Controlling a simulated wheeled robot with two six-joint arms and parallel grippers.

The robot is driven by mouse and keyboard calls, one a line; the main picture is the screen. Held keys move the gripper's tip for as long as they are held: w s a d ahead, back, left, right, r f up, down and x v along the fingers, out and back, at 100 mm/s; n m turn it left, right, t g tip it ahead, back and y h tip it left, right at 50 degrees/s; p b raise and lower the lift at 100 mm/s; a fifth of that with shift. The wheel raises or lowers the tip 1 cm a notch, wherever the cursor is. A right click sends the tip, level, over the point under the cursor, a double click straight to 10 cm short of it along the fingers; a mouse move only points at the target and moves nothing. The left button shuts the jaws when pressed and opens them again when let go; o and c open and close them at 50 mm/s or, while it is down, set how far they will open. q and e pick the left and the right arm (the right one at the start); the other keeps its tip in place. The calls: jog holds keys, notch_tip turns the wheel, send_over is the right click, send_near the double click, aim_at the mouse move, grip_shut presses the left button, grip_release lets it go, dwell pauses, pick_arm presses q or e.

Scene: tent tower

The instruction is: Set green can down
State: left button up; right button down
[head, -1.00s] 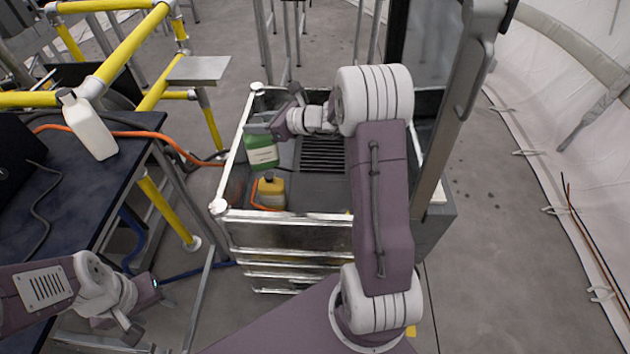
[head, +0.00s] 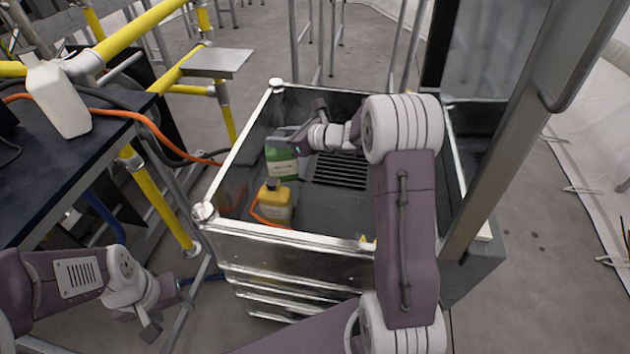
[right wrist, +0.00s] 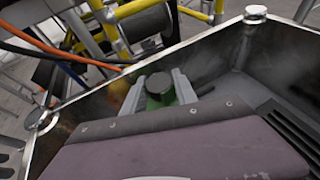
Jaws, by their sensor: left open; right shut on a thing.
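The green can (head: 282,160) is upright inside the open metal crate (head: 290,247), near its left side. My right gripper (head: 292,142) is shut on the can near its top. In the right wrist view the dark cap of the green can (right wrist: 159,84) shows between the two grey fingers (right wrist: 160,92). I cannot tell whether the can's base touches the crate floor. My left gripper (head: 170,308) is open and empty, low at the left, outside the crate.
A yellow container (head: 273,203) with an orange strap stands in the crate, just nearer than the green can. A dark slotted grate (head: 340,170) lies to the right. A dark table (head: 75,165) with a white bottle (head: 57,97) and yellow rails stand at the left.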

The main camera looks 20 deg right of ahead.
aim_at(281, 150)
notch_tip(281, 150, down, 5)
jog(key=shift+w+f+b, duration=0.1)
jog(key=shift+b, duration=0.65)
notch_tip(281, 150, down, 4)
jog(key=shift+r+b, duration=0.15)
jog(key=shift+b, duration=0.65)
jog(key=c, duration=0.9)
grip_release()
jog(key=shift+c, duration=0.2)
